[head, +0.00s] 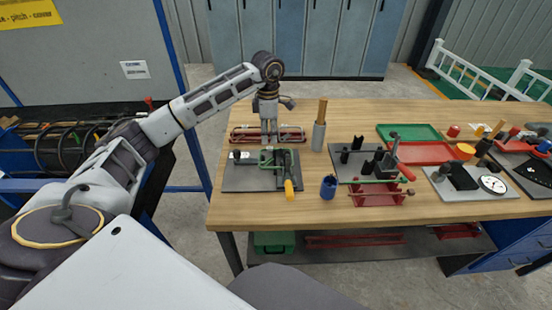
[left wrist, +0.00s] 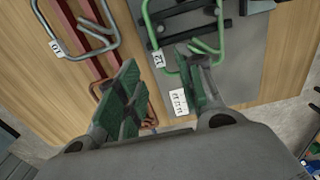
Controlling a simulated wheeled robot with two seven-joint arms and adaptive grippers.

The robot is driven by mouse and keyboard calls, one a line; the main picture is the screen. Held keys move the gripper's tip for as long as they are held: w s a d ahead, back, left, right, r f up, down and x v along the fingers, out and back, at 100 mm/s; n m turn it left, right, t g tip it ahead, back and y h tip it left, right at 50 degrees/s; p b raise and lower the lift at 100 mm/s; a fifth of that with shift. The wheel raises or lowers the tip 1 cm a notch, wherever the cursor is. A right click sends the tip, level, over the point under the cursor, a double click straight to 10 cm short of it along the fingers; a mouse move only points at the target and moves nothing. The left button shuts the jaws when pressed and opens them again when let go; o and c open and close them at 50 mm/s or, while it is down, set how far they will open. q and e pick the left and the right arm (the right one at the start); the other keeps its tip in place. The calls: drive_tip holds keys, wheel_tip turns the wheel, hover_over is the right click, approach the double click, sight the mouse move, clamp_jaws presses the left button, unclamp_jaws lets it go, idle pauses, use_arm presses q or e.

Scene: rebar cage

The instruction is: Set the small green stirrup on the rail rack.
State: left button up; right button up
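The green stirrup (left wrist: 183,42), a bent rod frame with a white number tag, is on the dark mat (head: 232,181); it also shows in the head view (head: 265,160), partly hidden. The red rail rack (head: 241,134) lies just behind the mat, and its red rails (left wrist: 88,58) cross the upper left of the left wrist view. My left gripper (head: 268,141) points down over the rack and the mat's back edge. In the left wrist view its fingers (left wrist: 160,90) are apart with nothing clearly held between them; one fingertip appears close to the green stirrup. My right gripper is not in view.
A grey stirrup (left wrist: 100,45) and a reddish one (left wrist: 145,90) are at the rack. Trays and tools fill the right side.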

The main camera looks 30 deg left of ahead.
sight(271, 148)
use_arm(q)
drive_tip(key=shift+f, duration=0.15)
drive_tip(key=shift+w+d+f, duration=0.15)
drive_tip(key=shift+f, duration=2.3)
clamp_jaws()
